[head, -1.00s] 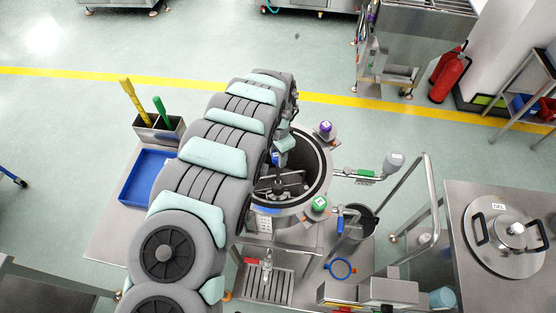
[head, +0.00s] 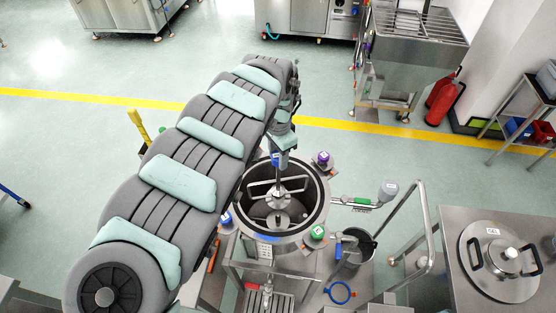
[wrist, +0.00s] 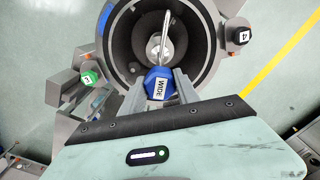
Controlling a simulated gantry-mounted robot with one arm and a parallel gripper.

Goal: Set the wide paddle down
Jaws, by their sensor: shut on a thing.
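My gripper (wrist: 159,92) is shut on the blue cap (wrist: 158,84) of the wide paddle, which is marked WIDE. In the head view the blue cap shows just below my arm, and my gripper (head: 282,150) is partly hidden by the arm. The paddle's pale metal frame (head: 262,188) shows within the outline of the round vessel (head: 322,205). In the wrist view its metal shaft (wrist: 163,38) runs from the cap over the dark vessel opening. I cannot tell how deep the paddle is, or whether it touches the hub (head: 281,219) at the vessel's centre.
A purple knob (head: 322,158), a green knob (head: 317,232) and a blue knob (head: 226,218) stand around the vessel rim. A dark bucket (head: 355,246) stands to the right. A steel table with a round lid (head: 499,262) is at the far right. Open floor lies behind.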

